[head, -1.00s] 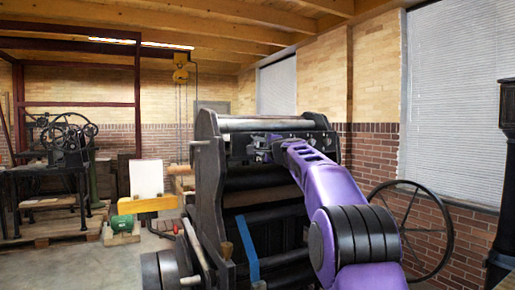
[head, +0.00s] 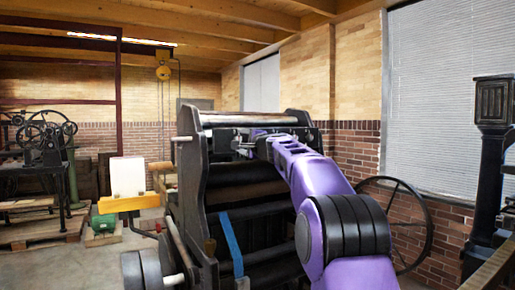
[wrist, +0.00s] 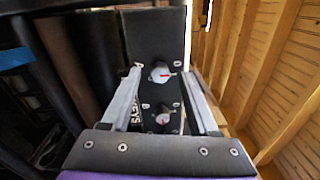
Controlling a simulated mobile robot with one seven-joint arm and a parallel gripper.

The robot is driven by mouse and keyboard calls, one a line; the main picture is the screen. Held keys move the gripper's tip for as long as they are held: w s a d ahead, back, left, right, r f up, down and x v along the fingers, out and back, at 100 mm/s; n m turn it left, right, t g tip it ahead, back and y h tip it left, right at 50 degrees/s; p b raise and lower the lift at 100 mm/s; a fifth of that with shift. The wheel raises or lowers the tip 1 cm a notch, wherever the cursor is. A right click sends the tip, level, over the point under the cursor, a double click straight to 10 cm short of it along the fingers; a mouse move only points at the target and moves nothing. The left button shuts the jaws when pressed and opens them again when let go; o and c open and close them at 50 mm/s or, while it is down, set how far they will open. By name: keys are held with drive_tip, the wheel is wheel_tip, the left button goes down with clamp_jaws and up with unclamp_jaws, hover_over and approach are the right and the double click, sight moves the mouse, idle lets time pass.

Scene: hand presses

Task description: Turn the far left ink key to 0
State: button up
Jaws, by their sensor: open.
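The hand press (head: 195,185) is a large dark machine with rollers. In the wrist view, two white knobs with red marks sit on its black panel (wrist: 157,30), which has dial marks and partly hidden lettering. The upper knob (wrist: 159,73) is between my fingertips, with space on both sides. The lower knob (wrist: 163,118) is nearer my gripper's palm. I cannot tell which one is the far left ink key, and the dial numbers are too small to read. My gripper (wrist: 161,75) is open and empty. In the head view, my purple arm reaches to the top of the press and hides the knobs.
A large spoked wheel (head: 428,226) stands right of the press. A black column (head: 487,165) is at the far right. A yellow block (head: 128,203) and a second machine (head: 40,150) are on the left. Floor shows between them.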

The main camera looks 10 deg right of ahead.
drive_tip(key=v, duration=1.6)
